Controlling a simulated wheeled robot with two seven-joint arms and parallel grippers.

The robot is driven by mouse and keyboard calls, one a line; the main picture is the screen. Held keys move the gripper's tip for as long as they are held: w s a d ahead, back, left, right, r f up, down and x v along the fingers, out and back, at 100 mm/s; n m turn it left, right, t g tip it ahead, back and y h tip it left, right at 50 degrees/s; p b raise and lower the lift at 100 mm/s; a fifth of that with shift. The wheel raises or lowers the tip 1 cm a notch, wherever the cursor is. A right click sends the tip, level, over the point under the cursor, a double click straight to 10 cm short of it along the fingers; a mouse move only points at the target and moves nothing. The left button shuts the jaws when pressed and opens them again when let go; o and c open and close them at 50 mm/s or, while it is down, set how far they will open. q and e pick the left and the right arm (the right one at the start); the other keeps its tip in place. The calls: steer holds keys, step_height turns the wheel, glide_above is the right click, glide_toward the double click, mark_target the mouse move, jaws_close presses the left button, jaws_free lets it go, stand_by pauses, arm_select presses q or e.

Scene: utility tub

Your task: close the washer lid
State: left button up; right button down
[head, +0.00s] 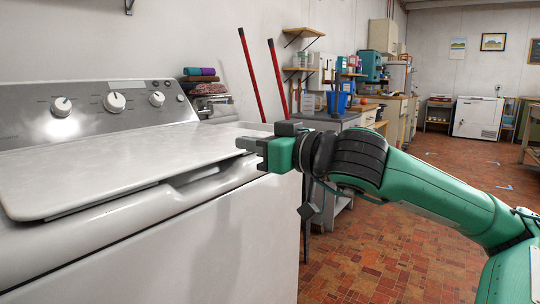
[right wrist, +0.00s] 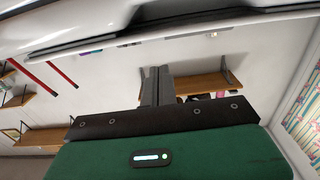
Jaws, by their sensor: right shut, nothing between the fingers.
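The white washer (head: 230,240) fills the left of the head view. Its lid (head: 110,165) lies nearly flat over the top, with a thin dark gap under its left front edge. I cannot tell whether it is fully seated. My right gripper (head: 250,145) is at the lid's right front corner, shut with nothing between its fingers; whether it touches the lid is unclear. In the right wrist view the shut fingers (right wrist: 157,85) point toward the white edge of the washer across the top. My left gripper is not in view.
The control panel (head: 90,108) with knobs stands behind the lid. Folded cloths (head: 205,88) and two red poles (head: 250,75) are beyond it. A counter with a blue bin (head: 337,102) stands further back. The brick-patterned floor (head: 400,250) at right is mostly open.

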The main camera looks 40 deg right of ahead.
steer(key=shift+s+d+f+b, duration=0.15)
steer(key=shift+s+f, duration=0.1)
steer(key=shift+s, duration=0.4)
steer(key=shift+s+d+f+b, duration=0.15)
steer(key=shift+s+f+b, duration=0.05)
steer(key=shift+s, duration=0.5)
steer(key=shift+s+d+f+b, duration=0.15)
steer(key=shift+s+f, duration=0.1)
steer(key=shift+s, duration=0.4)
steer(key=shift+s, duration=0.1)
